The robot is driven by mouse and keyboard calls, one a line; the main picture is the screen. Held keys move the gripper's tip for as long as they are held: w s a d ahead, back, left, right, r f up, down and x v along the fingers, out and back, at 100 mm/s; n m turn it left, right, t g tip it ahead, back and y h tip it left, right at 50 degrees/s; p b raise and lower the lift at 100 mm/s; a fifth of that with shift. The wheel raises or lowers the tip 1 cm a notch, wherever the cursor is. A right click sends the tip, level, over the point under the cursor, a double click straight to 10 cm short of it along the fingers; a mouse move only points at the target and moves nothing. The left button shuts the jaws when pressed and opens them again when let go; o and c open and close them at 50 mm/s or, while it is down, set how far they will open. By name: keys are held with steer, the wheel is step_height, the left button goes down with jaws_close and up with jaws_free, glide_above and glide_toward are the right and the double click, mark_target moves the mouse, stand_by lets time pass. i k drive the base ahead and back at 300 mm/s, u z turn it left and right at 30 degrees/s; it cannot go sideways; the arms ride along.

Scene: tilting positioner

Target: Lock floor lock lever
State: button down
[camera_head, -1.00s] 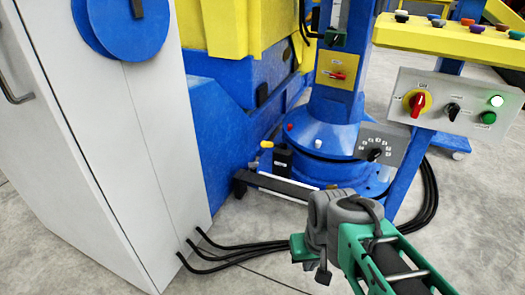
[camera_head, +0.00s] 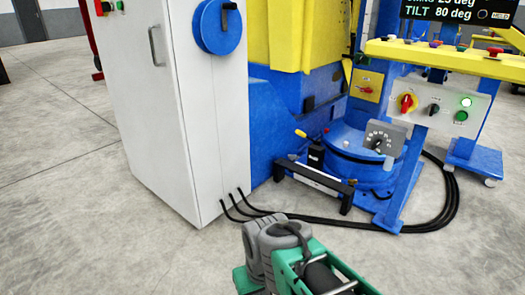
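A short lever with a yellow tip (camera_head: 300,133) sticks out to the upper left from a black block (camera_head: 316,156) at the left foot of the blue column base (camera_head: 350,165). It may be the floor lock lever, but no label is readable. Below it a black floor bar with a pale strip (camera_head: 318,176) stands just above the floor. My arm, grey and green, shows at the bottom centre, in front of and apart from these. My gripper's fingers do not show.
A tall white cabinet (camera_head: 165,110) stands left, with black cables at its foot. A control panel (camera_head: 440,105) and a grey dial plate (camera_head: 383,140) stand right. A black screen (camera_head: 455,12) reads TILT 80 deg. Concrete floor (camera_head: 90,235) is clear at front left.

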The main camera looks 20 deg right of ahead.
mark_target(300, 133)
steer(key=z, duration=0.95)
steer(key=i, duration=1.75)
steer(key=u, duration=1.35)
steer(key=i, duration=1.05)
steer(key=u, duration=0.2)
